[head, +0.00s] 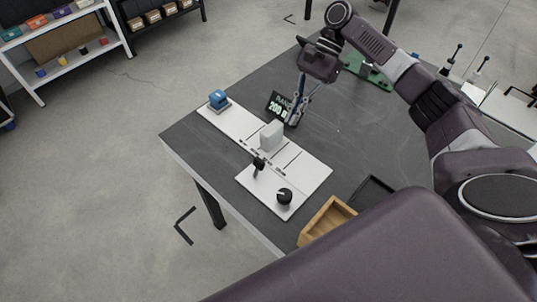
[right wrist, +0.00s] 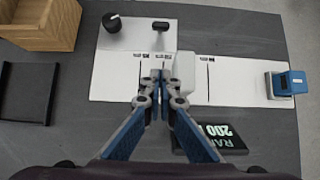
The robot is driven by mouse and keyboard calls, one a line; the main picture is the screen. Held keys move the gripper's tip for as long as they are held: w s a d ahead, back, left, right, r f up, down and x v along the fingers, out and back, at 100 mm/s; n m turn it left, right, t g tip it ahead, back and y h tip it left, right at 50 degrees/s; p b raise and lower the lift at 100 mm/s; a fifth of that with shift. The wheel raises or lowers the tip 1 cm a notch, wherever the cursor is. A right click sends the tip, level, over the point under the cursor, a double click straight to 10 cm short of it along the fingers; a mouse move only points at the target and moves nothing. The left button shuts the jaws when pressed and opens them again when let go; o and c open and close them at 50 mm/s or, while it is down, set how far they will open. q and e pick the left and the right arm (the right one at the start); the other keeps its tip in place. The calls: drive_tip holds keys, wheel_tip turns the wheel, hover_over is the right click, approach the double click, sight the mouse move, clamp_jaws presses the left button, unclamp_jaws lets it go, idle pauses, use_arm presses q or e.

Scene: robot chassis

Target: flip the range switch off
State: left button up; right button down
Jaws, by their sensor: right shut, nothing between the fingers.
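A white panel (head: 311,179) on the dark table carries a black switch lever (head: 258,163) and a round black knob (head: 284,196). In the right wrist view the lever (right wrist: 160,26) and knob (right wrist: 114,23) are at the top of the panel (right wrist: 135,43). A small black display (head: 275,104) shows "200" and partly hidden lettering. My right gripper (head: 293,122) is shut and empty, pointing down beside the display and behind a pale grey block (head: 271,136). In the right wrist view its fingertips (right wrist: 160,75) are apart from the lever. My left gripper is out of view. The lever's on or off position cannot be told.
A long white strip (head: 236,121) bears the grey block and a blue device (head: 218,99) at its far end. A wooden box (head: 327,219) and black tray (head: 372,192) lie near the front. A green board (head: 367,70) is at the back. The table's middle right is clear.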

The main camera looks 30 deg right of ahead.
sight(259, 164)
drive_tip(key=p+x, duration=0.1)
drive_tip(key=x, duration=0.8)
drive_tip(key=shift+s+a+f, duration=0.15)
drive_tip(key=shift+a+f, duration=0.05)
drive_tip(key=shift+f, duration=0.05)
drive_tip(key=a+p, duration=0.1)
drive_tip(key=s+a+r, duration=0.1)
drive_tip(key=shift+a+r+p, duration=0.1)
drive_tip(key=shift+a+p, duration=0.25)
drive_tip(key=shift+a, duration=0.05)
drive_tip(key=shift+s+a+r, duration=0.1)
drive_tip(key=shift+a, duration=0.25)
